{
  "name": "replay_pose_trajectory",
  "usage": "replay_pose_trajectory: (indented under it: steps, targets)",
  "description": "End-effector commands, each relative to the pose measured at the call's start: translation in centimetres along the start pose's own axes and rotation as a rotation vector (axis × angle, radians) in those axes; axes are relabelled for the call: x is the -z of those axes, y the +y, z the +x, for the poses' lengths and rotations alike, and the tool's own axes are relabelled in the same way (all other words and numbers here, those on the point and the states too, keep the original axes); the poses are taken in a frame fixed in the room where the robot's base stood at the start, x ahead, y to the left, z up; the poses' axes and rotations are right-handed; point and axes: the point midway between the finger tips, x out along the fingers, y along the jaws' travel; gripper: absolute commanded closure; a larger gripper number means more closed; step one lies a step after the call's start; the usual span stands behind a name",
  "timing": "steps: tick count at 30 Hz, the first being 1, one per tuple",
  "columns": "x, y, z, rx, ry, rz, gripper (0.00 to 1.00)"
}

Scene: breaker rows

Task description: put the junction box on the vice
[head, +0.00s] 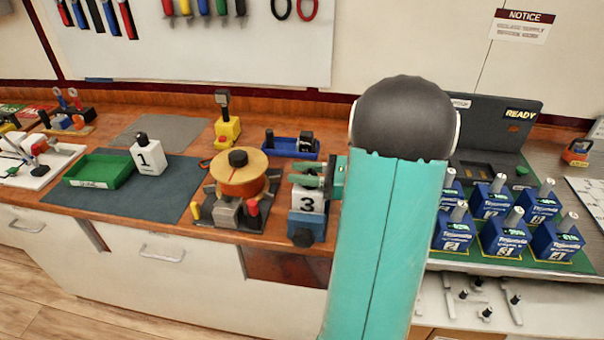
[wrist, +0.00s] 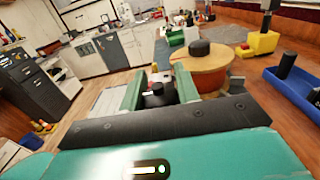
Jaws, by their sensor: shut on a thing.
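A white box marked 3 (head: 308,200) is at my gripper (head: 310,179) in the head view. My green fingers are closed on the black knob on its top; the knob (wrist: 157,88) shows between them in the wrist view. Directly below the box is a blue vice (head: 306,226) with a dark round handle at the bench's front edge. The box looks upright and its lower end meets the vice in the picture; I cannot tell whether it rests there. Another white box, marked 1 (head: 150,160), stands on the grey mat at left.
A blue tray (head: 291,148) and a yellow stand (head: 227,130) are behind. A green tray (head: 100,170) lies at left. Several blue numbered units (head: 505,238) stand at right.

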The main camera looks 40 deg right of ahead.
Motion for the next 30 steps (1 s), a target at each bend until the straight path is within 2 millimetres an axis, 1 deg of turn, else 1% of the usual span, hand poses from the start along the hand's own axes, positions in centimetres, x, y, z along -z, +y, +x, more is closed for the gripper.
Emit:
replay_pose_trajectory:
  steps: [2,8,12,13,15,16,23,26,29,30]
  targets:
    - [0.4,-0.1,0.0,0.0,-0.001,-0.003,1.0]
    - [0.3,-0.1,0.2,0.0,-0.001,-0.004,1.0]
    - [0.7,-0.1,0.2,0.0,-0.001,-0.002,1.0]
    - [0.7,-0.1,0.1,0.001,0.0,-0.002,0.63]
    - [0.7,-0.1,0.1,0.001,0.0,-0.002,0.49]
    - [0.7,-0.1,0.1,0.001,0.0,-0.002,0.47]
    - [0.7,-0.1,0.1,0.001,0.001,-0.002,0.47]
    - [0.3,-0.1,0.1,0.001,0.001,-0.004,0.47]
    - [0.4,-0.2,-0.8,0.004,0.001,-0.003,0.47]
    - [0.4,-0.2,-1.4,0.004,0.002,-0.003,0.47]
